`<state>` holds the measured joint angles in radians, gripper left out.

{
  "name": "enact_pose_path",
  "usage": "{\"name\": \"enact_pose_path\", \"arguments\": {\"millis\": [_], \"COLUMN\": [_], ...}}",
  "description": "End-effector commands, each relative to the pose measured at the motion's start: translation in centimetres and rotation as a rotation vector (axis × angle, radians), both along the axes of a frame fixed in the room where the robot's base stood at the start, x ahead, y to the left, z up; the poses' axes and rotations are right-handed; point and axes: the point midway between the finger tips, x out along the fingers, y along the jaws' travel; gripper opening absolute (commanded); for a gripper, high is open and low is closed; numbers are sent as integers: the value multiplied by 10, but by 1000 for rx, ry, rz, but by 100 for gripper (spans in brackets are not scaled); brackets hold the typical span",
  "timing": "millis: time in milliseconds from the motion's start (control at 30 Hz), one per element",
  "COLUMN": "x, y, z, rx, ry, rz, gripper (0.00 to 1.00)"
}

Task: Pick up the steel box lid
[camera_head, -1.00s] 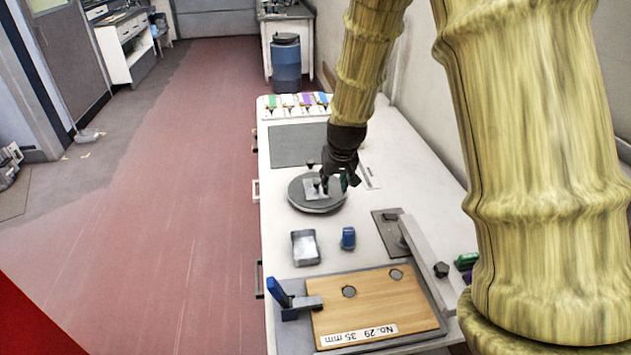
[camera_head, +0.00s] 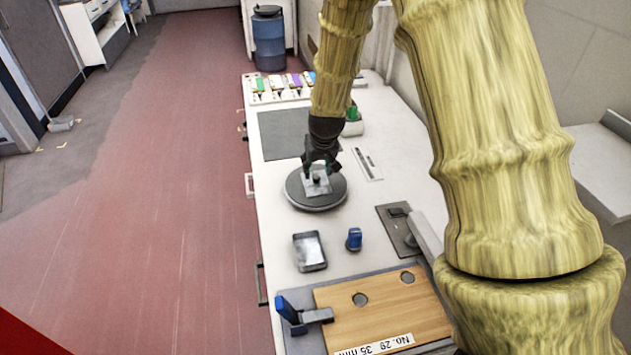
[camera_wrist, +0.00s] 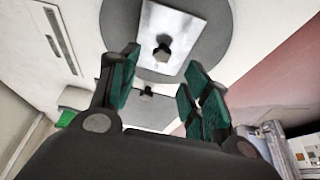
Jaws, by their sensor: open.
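The steel box lid (camera_head: 316,187) is a square, light metal plate with a dark knob. It lies on a round grey disc (camera_head: 300,201) on the white bench. In the wrist view the lid (camera_wrist: 185,30) and its knob show just past my fingertips. My gripper (camera_head: 319,170) is over the disc, close to the lid. In the wrist view my gripper (camera_wrist: 162,72) is open, its green-padded fingers apart with nothing held. A second dark knob-like shape (camera_wrist: 147,92) shows between the fingers; what it belongs to is unclear. An open steel box (camera_head: 310,251) stands nearer on the bench.
A blue object (camera_head: 354,239) stands beside the box. A wooden board (camera_head: 385,305) with a blue-handled clamp (camera_head: 290,310) is at the near end. A dark mat (camera_head: 285,135) and several coloured-label items (camera_head: 278,84) lie behind the disc. A wall runs along the right.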

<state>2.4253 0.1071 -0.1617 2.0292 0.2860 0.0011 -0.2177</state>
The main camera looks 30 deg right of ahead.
Motion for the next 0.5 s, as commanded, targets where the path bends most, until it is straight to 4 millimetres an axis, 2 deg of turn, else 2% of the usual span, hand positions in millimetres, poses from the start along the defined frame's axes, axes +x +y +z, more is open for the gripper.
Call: {"name": "enact_pose_path", "arguments": {"millis": [267,500], "x": [3,8], "y": [-1,-2], "z": [-9,-29], "rx": [0,1], "ry": [1,2], "rz": [-2,-5], "gripper": [48,48]}}
